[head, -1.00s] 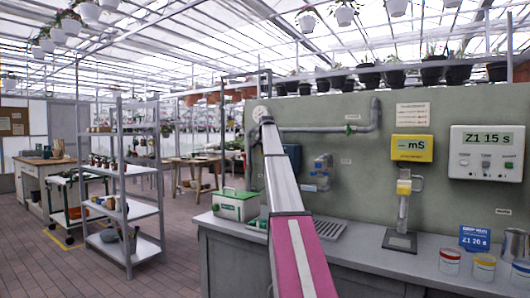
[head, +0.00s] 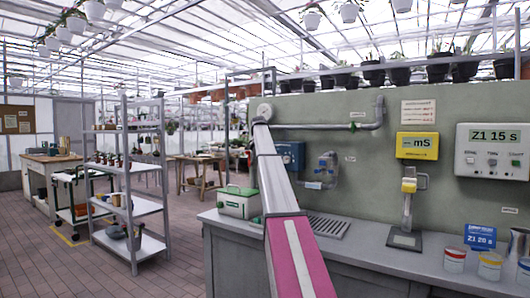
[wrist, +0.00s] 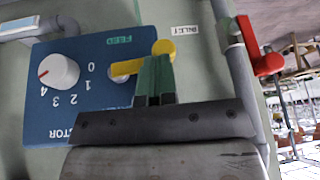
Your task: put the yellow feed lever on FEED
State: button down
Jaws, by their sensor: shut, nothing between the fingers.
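A blue doser panel (wrist: 95,100) fills the left of the wrist view, with a white knob (wrist: 59,71) and a numbered scale. A green FEED label (wrist: 118,39) is at its top edge. The yellow feed lever (wrist: 127,67) shows as a short bar and a rounded end, partly hidden behind my fingers. My gripper (wrist: 155,75) is shut and empty, its green fingertips in front of the lever; I cannot tell whether they touch it. In the head view the blue panel (head: 291,154) shows just right of my arm, which hides the gripper and lever.
A red valve handle (wrist: 268,62) on a grey pipe is right of my gripper.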

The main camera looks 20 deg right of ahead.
jog(key=shift+w+a+f, duration=0.15)
jog(key=shift+w+f, duration=0.05)
jog(key=shift+f, duration=0.75)
jog(key=shift+w+a+f, duration=0.1)
jog(key=shift+w+f, duration=0.05)
jog(key=shift+f, duration=0.75)
jog(key=shift+s+d+f, duration=0.1)
jog(key=shift+s+f, duration=0.05)
